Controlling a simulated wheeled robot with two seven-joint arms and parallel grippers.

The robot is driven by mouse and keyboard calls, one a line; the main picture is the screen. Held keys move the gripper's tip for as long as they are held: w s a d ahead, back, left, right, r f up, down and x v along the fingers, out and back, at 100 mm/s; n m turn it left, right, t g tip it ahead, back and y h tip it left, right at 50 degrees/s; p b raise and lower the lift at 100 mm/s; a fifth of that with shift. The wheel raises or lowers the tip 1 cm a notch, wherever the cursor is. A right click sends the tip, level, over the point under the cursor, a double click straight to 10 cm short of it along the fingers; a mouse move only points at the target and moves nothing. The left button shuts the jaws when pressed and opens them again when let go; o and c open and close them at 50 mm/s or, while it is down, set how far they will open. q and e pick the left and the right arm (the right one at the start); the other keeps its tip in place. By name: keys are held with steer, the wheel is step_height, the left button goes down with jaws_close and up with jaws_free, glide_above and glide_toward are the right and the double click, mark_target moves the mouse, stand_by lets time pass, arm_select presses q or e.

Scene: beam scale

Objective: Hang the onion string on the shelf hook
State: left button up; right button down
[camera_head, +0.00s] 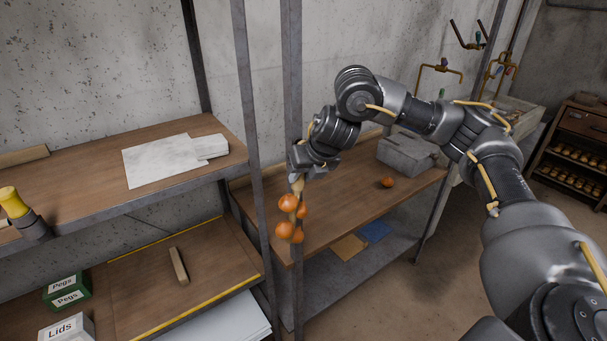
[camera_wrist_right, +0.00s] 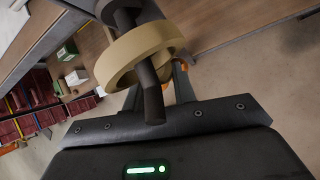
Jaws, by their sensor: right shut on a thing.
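The onion string (camera_head: 290,217), several orange onions in a bunch, hangs below my right gripper (camera_head: 297,176) beside the upright shelf post in the head view. My right gripper is shut on the string's top. In the right wrist view a tan loop (camera_wrist_right: 122,57) fills the space above the gripper body. A dark bent rod, which looks like the shelf hook (camera_wrist_right: 152,95), passes through this loop, with its tip toward the gripper. Whether the loop rests on the hook I cannot tell. The hook is hidden in the head view. My left gripper is not in view.
Metal posts (camera_head: 245,90) stand close to the left of the gripper. The lower wooden shelf (camera_head: 340,200) holds a grey box (camera_head: 405,152) and a loose onion (camera_head: 387,182). The left shelf holds papers (camera_head: 160,160) and a yellow-handled tool (camera_head: 13,203). Open floor lies to the right.

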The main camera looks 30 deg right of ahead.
steer(key=shift+r, duration=0.1)
steer(key=c, duration=1.1)
jaws_free()
steer(key=shift+w, duration=0.1)
steer(key=shift+o, duration=0.2)
steer(key=shift+s+r, duration=0.25)
steer(key=shift+r, duration=0.05)
steer(key=v, duration=1)
